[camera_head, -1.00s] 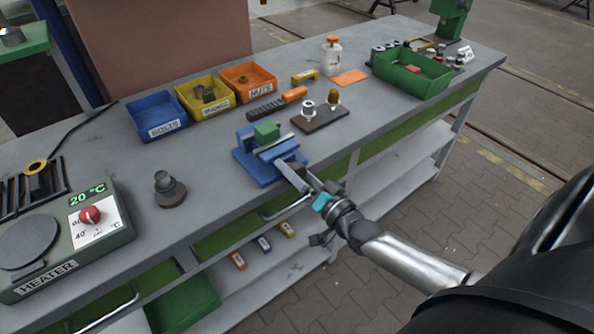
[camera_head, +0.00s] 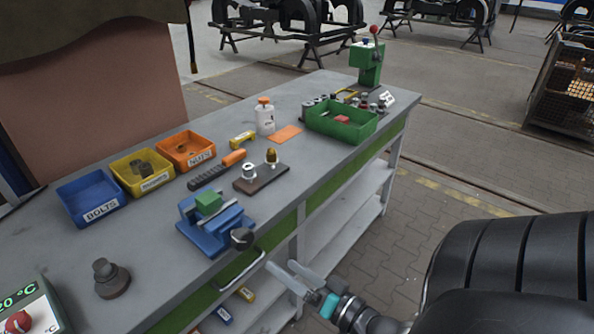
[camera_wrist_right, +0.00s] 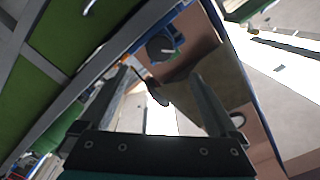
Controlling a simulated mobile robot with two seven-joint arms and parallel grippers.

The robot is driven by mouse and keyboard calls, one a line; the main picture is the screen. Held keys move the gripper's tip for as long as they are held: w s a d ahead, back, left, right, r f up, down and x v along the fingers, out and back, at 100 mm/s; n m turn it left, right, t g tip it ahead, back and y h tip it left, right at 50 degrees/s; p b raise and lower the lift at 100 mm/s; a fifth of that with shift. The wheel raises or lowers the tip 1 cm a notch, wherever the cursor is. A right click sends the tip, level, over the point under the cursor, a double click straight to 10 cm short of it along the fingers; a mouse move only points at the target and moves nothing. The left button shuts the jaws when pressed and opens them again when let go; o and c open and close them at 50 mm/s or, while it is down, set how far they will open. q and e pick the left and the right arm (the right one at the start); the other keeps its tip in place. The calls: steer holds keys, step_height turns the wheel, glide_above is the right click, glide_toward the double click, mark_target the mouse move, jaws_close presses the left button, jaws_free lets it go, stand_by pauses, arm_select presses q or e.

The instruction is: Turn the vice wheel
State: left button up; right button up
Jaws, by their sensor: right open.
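The blue vice (camera_head: 212,236) stands at the front edge of the grey workbench, with a green block (camera_head: 208,203) between its jaws. Its dark round wheel (camera_head: 242,238) faces the front, over the bench edge. My right gripper (camera_head: 279,268) is open and empty, in front of the bench and below right of the wheel, apart from it in the picture. In the right wrist view, a dark round part (camera_wrist_right: 161,48), which looks like the wheel, shows beyond the open fingers (camera_wrist_right: 160,75). My left gripper is out of view.
Blue (camera_head: 91,197), yellow (camera_head: 142,171) and orange (camera_head: 186,151) bins stand behind the vice. A dark stepped part (camera_head: 111,279) is left of it; a small stand (camera_head: 262,178) is right of it. A bench handle (camera_head: 240,268) lies below the wheel.

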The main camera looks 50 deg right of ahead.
steer(key=shift+s+d, duration=0.1)
steer(key=shift+s, duration=0.9)
